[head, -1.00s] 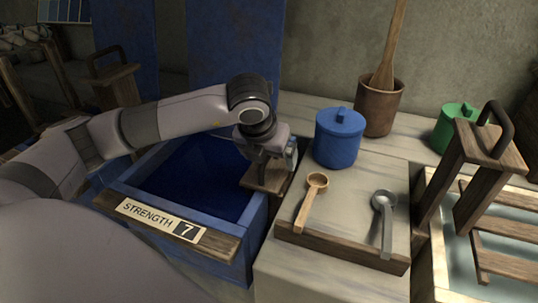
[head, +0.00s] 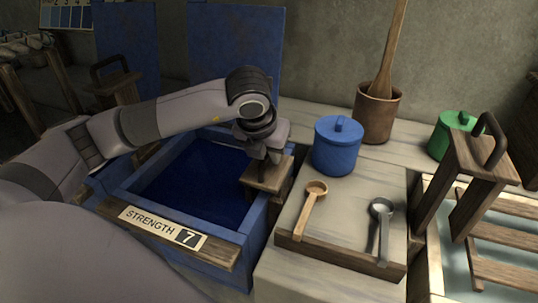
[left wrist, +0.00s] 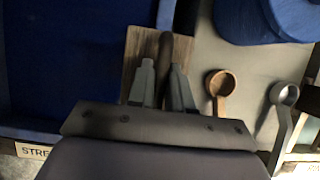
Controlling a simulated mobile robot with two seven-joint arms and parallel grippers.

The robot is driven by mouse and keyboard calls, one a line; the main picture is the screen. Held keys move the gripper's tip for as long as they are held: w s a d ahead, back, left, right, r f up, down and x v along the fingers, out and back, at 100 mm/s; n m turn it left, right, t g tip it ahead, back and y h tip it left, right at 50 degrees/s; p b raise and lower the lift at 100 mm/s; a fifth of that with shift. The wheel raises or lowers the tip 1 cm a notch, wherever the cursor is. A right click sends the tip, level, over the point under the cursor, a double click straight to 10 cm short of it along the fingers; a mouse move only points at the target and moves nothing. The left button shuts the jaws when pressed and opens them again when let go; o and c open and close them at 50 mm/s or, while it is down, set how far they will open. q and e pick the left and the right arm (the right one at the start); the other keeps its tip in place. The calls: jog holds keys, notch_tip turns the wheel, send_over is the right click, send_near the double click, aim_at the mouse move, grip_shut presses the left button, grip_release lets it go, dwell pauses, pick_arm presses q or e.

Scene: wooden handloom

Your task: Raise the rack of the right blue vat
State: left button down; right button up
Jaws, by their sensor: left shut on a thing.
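The right blue vat (head: 168,258) holds dark blue liquid and carries a sign (head: 165,226) reading "STRENGTH 7". A wooden top piece (head: 266,184) of its rack shows at the vat's right side, a little above the rim. My left gripper (head: 262,155) is over this piece from above. In the left wrist view its two fingers (left wrist: 161,85) are closed on the dark rack handle (left wrist: 177,52), above the wooden piece (left wrist: 138,50). The rest of the rack is hidden. My right gripper is not in view.
Right of the vat stands a blue lidded jar (head: 337,152). A wooden scoop (head: 310,208) and a metal scoop (head: 382,230) lie on a wood-edged board. Farther right is another rack (head: 478,180) over a pale vat. A brown pot (head: 377,115) stands behind.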

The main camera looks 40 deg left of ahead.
pick_arm(q)
notch_tip(320, 180, up, 9)
jog(key=p, duration=0.5)
notch_tip(320, 180, up, 6)
jog(key=p, duration=0.3)
jog(key=shift+r+p, duration=0.25)
jog(key=shift+p, duration=0.05)
grip_release()
jog(key=shift+f, duration=0.1)
notch_tip(320, 180, up, 7)
jog(key=p, duration=0.4)
dwell(0.5)
